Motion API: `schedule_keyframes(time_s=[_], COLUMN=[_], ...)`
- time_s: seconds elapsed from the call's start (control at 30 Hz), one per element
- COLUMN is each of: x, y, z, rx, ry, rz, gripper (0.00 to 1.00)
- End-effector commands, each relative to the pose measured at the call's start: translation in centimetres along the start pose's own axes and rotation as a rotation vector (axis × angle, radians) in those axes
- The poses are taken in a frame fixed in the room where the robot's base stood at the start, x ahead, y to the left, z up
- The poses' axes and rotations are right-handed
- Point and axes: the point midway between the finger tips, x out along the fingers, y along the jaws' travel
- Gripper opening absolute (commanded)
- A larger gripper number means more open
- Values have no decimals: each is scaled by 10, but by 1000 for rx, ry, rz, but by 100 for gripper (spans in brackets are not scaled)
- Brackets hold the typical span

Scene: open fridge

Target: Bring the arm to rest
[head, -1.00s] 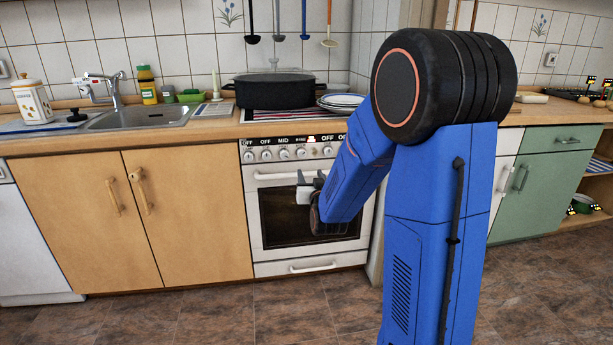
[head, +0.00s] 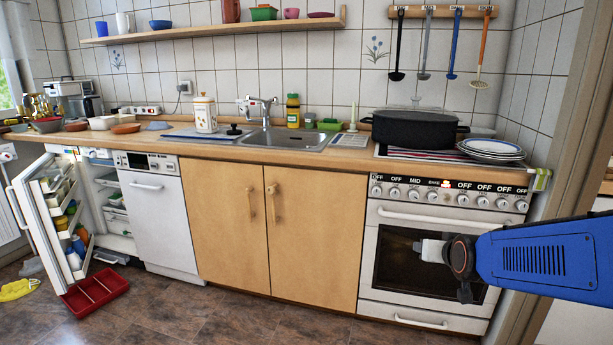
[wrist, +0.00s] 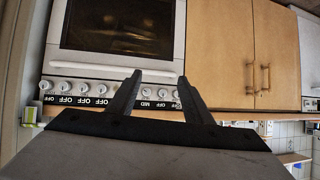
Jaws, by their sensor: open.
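My gripper (wrist: 158,92) shows in the wrist view with its two dark fingers apart and nothing between them. The wrist picture is upside down, with the oven (wrist: 120,25) and its knobs behind the fingers. In the head view my blue arm reaches in from the right edge, and its wrist end is in front of the oven door (head: 400,245). The fingertips are hard to make out there.
The fridge (head: 45,215) stands open at the far left, with a red tray (head: 95,292) on the floor before it. A black pot (head: 412,129) and stacked plates (head: 492,150) sit on the stove. The floor before the cupboards (head: 265,230) is clear.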

Motion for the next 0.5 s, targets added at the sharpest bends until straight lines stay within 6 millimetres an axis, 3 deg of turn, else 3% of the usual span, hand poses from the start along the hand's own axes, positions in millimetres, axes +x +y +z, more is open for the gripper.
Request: schedule_keyframes(time_s=[0.23,0.5], x=[-74,-161], y=[-13,-14], z=[49,112], rx=[-46,-100], ry=[-200,-421], rz=[-30,-42], gripper=[46,46])
